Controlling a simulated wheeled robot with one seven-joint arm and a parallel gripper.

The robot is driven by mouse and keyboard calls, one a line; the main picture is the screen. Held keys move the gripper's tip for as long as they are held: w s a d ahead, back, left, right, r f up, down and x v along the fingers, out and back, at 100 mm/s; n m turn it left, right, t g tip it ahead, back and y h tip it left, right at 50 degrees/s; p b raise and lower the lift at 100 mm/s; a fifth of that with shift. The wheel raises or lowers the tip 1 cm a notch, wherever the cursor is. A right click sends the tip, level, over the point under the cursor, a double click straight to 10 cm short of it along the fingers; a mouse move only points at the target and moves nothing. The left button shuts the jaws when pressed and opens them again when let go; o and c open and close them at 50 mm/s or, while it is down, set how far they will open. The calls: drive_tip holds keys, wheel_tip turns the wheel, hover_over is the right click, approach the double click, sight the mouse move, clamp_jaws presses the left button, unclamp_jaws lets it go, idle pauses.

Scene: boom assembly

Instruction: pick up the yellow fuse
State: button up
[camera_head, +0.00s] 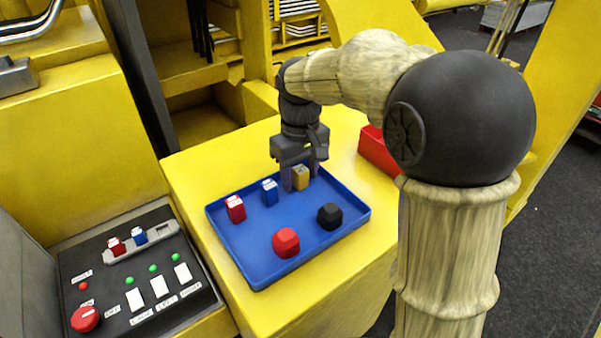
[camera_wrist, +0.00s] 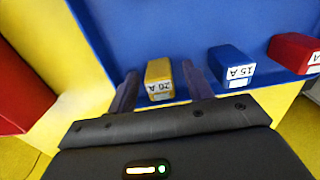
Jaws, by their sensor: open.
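The yellow fuse (camera_head: 300,174) stands in the blue tray (camera_head: 252,271), near its far edge. In the wrist view the yellow fuse (camera_wrist: 159,78) shows a white label reading 20 A. My gripper (camera_head: 300,184) is open over the tray beside the yellow fuse. In the wrist view the fuse is seen between the two fingers of my gripper (camera_wrist: 160,88), with a gap on both sides. I cannot tell whether the fingertips are level with it.
A blue fuse (camera_head: 270,191) and a red fuse (camera_head: 235,208) stand left of it in the tray. A red knob (camera_head: 286,242) and a black knob (camera_head: 329,216) lie nearer. A red bin (camera_head: 377,151) is at right. A control panel (camera_head: 135,270) is at left.

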sight(300, 168)
idle(0.4)
drive_tip(key=c, duration=1.1)
drive_tip(key=shift+o, duration=0.2)
drive_tip(key=shift+r, duration=0.1)
wheel_tip(300, 168, up, 9)
drive_tip(key=shift+w+r+b, duration=0.1)
drive_tip(key=shift+w+b, duration=0.05)
drive_tip(key=shift+b, duration=0.85)
drive_tip(key=shift+s+r, duration=0.2)
drive_tip(key=shift+r, duration=0.15)
drive_tip(key=shift+a, duration=0.1)
drive_tip(key=shift+s, duration=0.1)
